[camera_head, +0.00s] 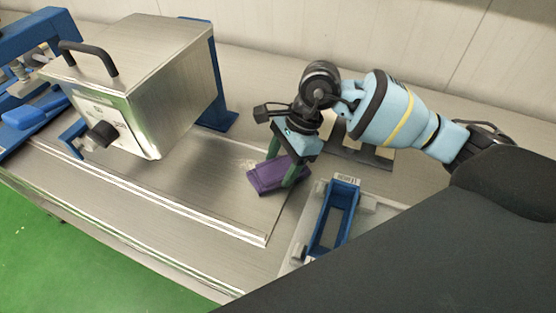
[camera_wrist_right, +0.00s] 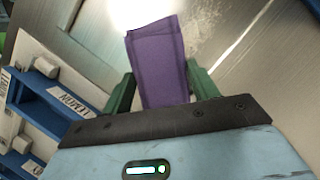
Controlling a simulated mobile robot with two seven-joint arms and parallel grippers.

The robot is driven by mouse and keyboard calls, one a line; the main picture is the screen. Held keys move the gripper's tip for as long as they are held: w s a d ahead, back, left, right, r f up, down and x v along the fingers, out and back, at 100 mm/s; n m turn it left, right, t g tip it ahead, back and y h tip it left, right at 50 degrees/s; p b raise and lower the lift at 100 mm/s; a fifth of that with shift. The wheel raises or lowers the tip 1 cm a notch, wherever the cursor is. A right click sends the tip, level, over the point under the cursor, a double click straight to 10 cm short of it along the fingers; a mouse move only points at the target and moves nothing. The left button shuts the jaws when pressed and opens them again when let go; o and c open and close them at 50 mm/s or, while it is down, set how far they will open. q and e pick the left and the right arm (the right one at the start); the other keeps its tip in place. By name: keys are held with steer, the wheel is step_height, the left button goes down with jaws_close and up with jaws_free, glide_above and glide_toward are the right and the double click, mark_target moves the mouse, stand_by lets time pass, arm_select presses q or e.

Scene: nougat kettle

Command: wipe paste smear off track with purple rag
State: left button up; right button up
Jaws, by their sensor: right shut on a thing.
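The purple rag (camera_head: 268,178) is a folded pad held between the green fingers of my right gripper (camera_head: 282,170). The right wrist view shows the rag (camera_wrist_right: 158,60) sticking out past the fingertips of the gripper (camera_wrist_right: 163,88), which is shut on it. The rag is low over the right end of the steel plate (camera_head: 215,190) with a raised metal rail along its front; I cannot tell whether it touches. A pale, speckled smear (camera_wrist_right: 204,32) shows on the metal just right of the rag in the right wrist view. My left gripper is not in view.
A steel box with a black handle and knob (camera_head: 150,85) stands left of the gripper. A blue open frame (camera_head: 325,235) on a light base lies close to the right of the rag. A blue fixture (camera_head: 25,115) is at far left. The plate's middle is clear.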

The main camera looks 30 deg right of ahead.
steer(key=shift+s+d+f, duration=0.1)
steer(key=shift+s+d, duration=0.95)
steer(key=shift+s, duration=0.15)
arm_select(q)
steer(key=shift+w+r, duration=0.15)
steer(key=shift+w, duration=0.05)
arm_select(e)
steer(key=shift+s+f, duration=0.1)
steer(key=shift+d+r+p, duration=0.1)
steer(key=shift+r+p, duration=0.4)
steer(key=shift+r, duration=0.4)
step_height(320, 180, up, 2)
steer(key=shift+s+r+p, duration=0.1)
steer(key=shift+r+p, duration=0.1)
steer(key=shift+p, duration=0.25)
step_height(320, 180, up, 2)
steer(key=shift+p, duration=0.4)
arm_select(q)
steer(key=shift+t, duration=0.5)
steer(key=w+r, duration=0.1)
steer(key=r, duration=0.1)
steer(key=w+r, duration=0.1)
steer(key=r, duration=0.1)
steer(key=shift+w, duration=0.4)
arm_select(e)
steer(key=shift+r, duration=0.1)
